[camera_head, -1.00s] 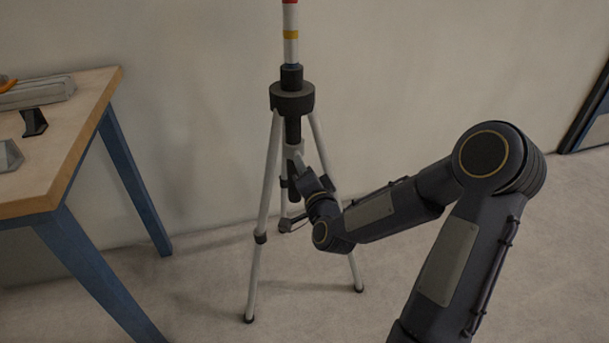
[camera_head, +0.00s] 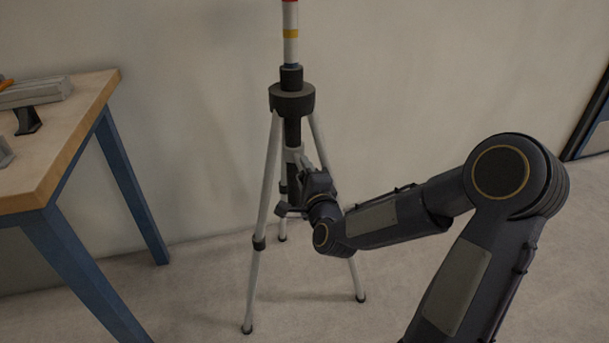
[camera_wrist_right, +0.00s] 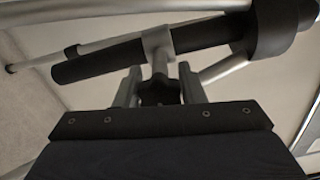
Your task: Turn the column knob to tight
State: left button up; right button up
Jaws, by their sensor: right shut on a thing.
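The tripod (camera_head: 292,98) stands on the floor near the wall, with a dark hub on top and pale legs spread below. Its dark centre column (camera_wrist_right: 100,62) crosses the right wrist view, with a grey collar (camera_wrist_right: 158,42) around it. The black column knob (camera_wrist_right: 160,90) sticks out from this collar. My right gripper (camera_wrist_right: 158,88) is shut on the knob, one finger on each side; it also shows in the head view (camera_head: 300,160), where it hides the knob. The knob's marking or setting cannot be read. My left gripper is not in view.
A striped pole (camera_head: 291,35) rises from the tripod's top. A wooden table with blue legs (camera_head: 132,185) stands at the left, with a grey tool (camera_head: 35,92) and a dark stand (camera_head: 28,120) on it.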

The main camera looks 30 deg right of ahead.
dwell(0.4)
jog(key=o, duration=1)
jog(key=p+v, duration=0.1)
jog(key=v, duration=0.7)
jog(key=shift+p, duration=0.3)
jog(key=shift+w, duration=0.1)
